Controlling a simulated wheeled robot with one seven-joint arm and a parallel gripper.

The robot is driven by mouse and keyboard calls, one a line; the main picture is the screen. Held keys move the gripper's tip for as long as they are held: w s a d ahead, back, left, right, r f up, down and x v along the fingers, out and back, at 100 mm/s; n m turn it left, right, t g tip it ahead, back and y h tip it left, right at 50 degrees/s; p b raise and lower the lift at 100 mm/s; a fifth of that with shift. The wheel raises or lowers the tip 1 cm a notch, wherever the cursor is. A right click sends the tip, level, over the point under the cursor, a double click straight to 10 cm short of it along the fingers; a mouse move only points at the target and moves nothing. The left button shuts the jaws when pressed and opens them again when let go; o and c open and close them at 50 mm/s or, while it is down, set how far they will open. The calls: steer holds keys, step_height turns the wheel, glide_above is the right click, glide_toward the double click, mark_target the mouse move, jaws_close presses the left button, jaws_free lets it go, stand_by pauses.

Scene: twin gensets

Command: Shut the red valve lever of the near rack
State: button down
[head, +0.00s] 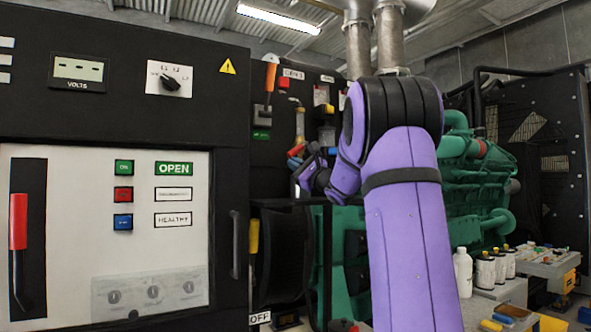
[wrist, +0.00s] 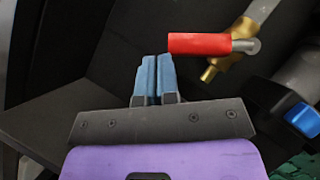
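The red valve lever (wrist: 198,44) shows in the wrist view, lying level, with its grey end at a brass valve (wrist: 236,44) on a slanted pipe. My gripper (wrist: 156,58) has two blue fingers side by side, with almost no gap and nothing between them. In that picture the fingertips are just left of and below the lever's free end, and look apart from it; the depth between them is hard to judge. In the head view my gripper (head: 293,163) is at the rack, beside a small red piece (head: 296,150) that is probably the lever. My arm hides part of this area.
A blue-handled valve (wrist: 301,118) is at the right of the wrist view. In the head view, a control cabinet (head: 226,185) with a red handle (head: 18,222) fills the left. A green engine (head: 475,170) stands behind my arm. Bottles (head: 463,270) stand at the lower right.

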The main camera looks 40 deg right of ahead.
steer(key=shift+w+a+r, duration=0.25)
steer(key=shift+a+r, duration=0.5)
steer(key=shift+r, duration=0.35)
steer(key=shift+w+a+r, duration=0.2)
steer(key=shift+a+r, duration=0.55)
steer(key=shift+r, duration=0.3)
